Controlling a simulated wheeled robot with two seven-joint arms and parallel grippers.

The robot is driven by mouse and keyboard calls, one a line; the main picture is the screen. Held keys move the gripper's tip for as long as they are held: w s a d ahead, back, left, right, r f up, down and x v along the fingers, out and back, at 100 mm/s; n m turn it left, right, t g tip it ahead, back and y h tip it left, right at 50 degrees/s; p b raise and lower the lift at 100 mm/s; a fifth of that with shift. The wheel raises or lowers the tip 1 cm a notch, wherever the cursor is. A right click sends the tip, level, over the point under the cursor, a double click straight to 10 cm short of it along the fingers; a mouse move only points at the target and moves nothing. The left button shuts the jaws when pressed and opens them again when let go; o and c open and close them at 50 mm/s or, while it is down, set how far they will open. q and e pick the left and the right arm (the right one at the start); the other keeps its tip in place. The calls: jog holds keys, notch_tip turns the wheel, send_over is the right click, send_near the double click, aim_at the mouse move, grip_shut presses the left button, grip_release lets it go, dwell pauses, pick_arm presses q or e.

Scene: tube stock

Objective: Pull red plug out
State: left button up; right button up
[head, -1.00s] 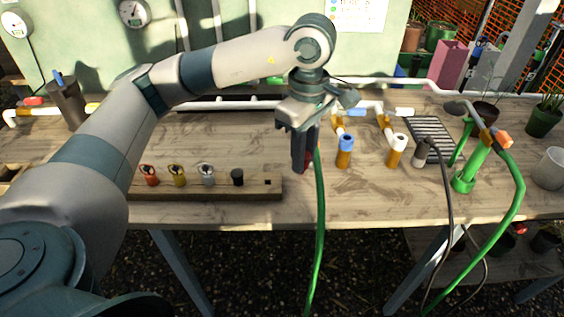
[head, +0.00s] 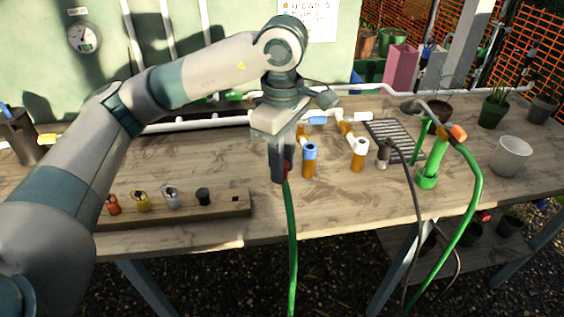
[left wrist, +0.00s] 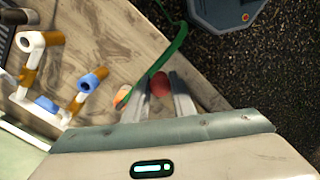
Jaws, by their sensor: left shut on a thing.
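My left gripper (head: 281,180) points down above the bench's middle, shut on a red plug (head: 286,168). Most of the plug is hidden by the fingers in the head view. In the left wrist view its round red end (left wrist: 160,84) shows between the two fingers (left wrist: 164,97). A green hose (head: 292,240) hangs down over the bench's front edge beside the gripper. In the left wrist view the hose (left wrist: 168,52) runs beside a finger to an orange end piece (left wrist: 122,96). I cannot tell whether the plug touches anything below. My right gripper is not in view.
A wooden strip (head: 222,207) at the front left holds orange, yellow, grey and black pieces. Orange pipe stubs with blue (head: 310,152) and white (head: 359,148) tops stand right of the gripper. Further right are a grate, a green stand (head: 432,163) and a white pot (head: 510,156).

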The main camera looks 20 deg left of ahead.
pick_arm(q)
jog(key=shift+r, duration=0.15)
jog(key=shift+r+p, duration=0.9)
jog(key=shift+r, duration=1.4)
